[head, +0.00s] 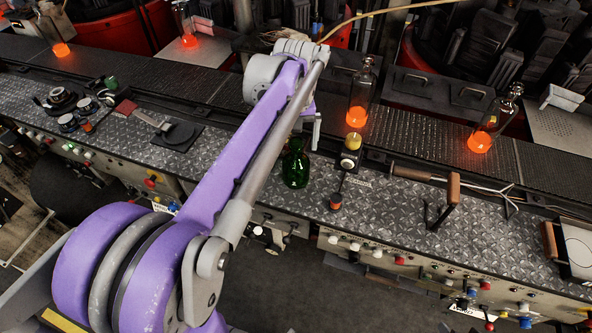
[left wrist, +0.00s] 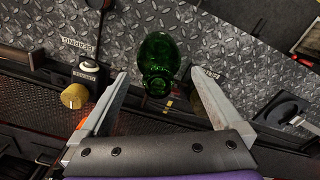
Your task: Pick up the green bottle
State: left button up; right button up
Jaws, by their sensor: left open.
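The green bottle (head: 296,168) stands on the diamond-plate metal bench, beside my left arm in the head view. In the left wrist view the green bottle (left wrist: 159,62) is seen from above, with its mouth towards me, between and just beyond the tips of my left gripper (left wrist: 158,75). The fingers are spread wide and nothing is held between them. In the head view my left gripper (head: 310,130) is mostly hidden behind the arm, just above the bottle. My right gripper does not show.
Glowing clear bottles (head: 358,95) stand on the conveyor behind the bench. A yellow knob (head: 352,141) stands right of the green bottle. A black paddle (head: 180,134) and several small cups (head: 70,122) are left.

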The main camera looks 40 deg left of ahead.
aim_at(296, 157)
pick_arm(q)
notch_tip(296, 157, down, 5)
jog(key=shift+w+f, duration=0.1)
jog(key=shift+f, duration=0.1)
grip_shut()
dwell(0.6)
